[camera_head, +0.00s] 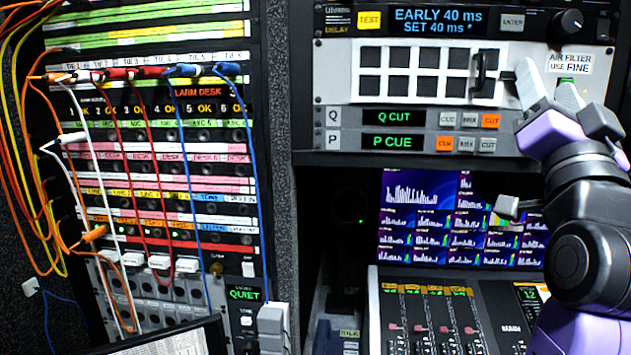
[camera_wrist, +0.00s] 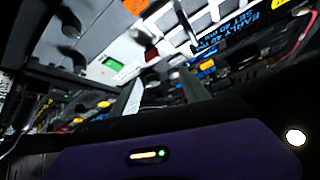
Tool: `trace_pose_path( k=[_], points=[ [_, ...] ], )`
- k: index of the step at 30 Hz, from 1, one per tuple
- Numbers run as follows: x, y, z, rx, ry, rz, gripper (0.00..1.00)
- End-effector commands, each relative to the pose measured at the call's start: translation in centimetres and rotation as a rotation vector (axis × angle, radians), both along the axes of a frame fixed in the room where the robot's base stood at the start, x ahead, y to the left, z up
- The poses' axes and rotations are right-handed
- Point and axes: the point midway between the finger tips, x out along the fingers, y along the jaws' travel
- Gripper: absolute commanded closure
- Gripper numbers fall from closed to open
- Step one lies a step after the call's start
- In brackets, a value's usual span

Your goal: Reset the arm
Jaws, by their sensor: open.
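My gripper (camera_head: 546,92) is at the upper right in the head view, raised in front of the pale air-filter panel (camera_head: 420,58). In the wrist view its two fingers stand apart around an empty gap (camera_wrist: 165,88), with nothing held. The gripper is right of the panel's black handle (camera_head: 484,72) and looks apart from it. Whether a fingertip touches the panel I cannot tell. My purple, white and black arm reaches up from the lower right, bent in front of the rack and the console.
A patch bay (camera_head: 160,150) with several coloured cables fills the left. A delay unit (camera_head: 440,20) sits above the panel, and a cue unit (camera_head: 420,128) below it. Lower down are a monitor (camera_head: 420,215) and a mixing console (camera_head: 395,325). Little free room shows around my arm.

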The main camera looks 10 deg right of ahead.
Motion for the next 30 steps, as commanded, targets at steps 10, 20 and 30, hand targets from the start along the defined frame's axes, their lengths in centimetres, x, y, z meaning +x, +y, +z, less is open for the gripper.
trace_pose_path(
  k=[10,20,30],
  points=[
    [-0.9,5.4,-13.9,-0.226,0.115,0.003,0.46],
    [-5.4,9.7,-26.1,-0.357,0.231,0.057,0.46],
    [-13.1,13.1,-37.0,-0.412,0.382,0.140,0.46]
  ],
)
